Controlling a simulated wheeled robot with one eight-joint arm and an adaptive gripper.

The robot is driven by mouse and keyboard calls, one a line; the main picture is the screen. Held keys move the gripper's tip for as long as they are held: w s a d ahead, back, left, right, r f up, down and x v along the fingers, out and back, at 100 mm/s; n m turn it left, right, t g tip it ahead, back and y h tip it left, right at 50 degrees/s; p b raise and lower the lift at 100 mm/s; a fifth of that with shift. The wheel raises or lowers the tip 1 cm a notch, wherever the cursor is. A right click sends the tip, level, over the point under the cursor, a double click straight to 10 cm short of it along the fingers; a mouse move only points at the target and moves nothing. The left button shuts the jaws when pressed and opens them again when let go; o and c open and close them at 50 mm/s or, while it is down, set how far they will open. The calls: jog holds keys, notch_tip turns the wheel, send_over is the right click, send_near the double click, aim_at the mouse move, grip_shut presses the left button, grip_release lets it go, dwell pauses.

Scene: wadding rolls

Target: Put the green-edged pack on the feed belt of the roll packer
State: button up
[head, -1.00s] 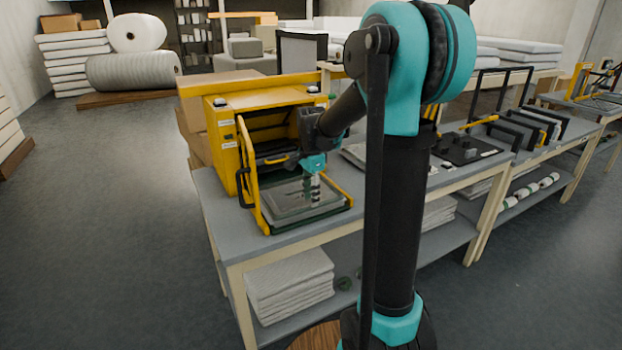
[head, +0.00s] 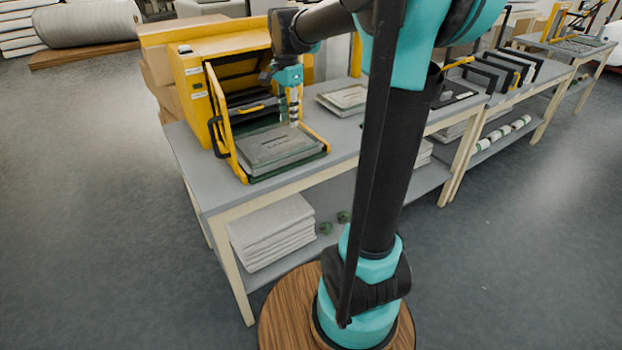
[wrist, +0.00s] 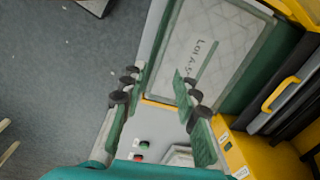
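A flat grey-white pack (head: 278,147) with green edges lies on the dark green feed belt (head: 255,178) in front of the yellow roll packer (head: 215,85). In the wrist view the pack (wrist: 212,50) shows printed lettering, and the belt (wrist: 245,95) shows along its side. My gripper (head: 294,122) hangs fingers down at the pack's right back side. In the wrist view my gripper (wrist: 158,76) has its green-padded fingers apart with nothing between them. I cannot tell whether a fingertip touches the pack.
Another flat pack (head: 345,98) lies on the grey table (head: 190,150) to the right. A yellow-framed guard (head: 222,125) stands at the belt's left. Green and red buttons (wrist: 141,150) show in the wrist view.

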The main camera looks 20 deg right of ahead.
jog(key=s+d+f+n+t, duration=0.1)
jog(key=s+f+n+t, duration=0.1)
jog(key=s+f+n, duration=0.4)
jog(key=s+d+f+n+t, duration=0.1)
jog(key=s+d+f+n, duration=0.1)
jog(key=s+f+n, duration=0.5)
jog(key=s+f, duration=0.6)
jog(key=s, duration=0.1)
jog(key=shift+s+d+t, duration=0.25)
jog(key=shift+t, duration=0.15)
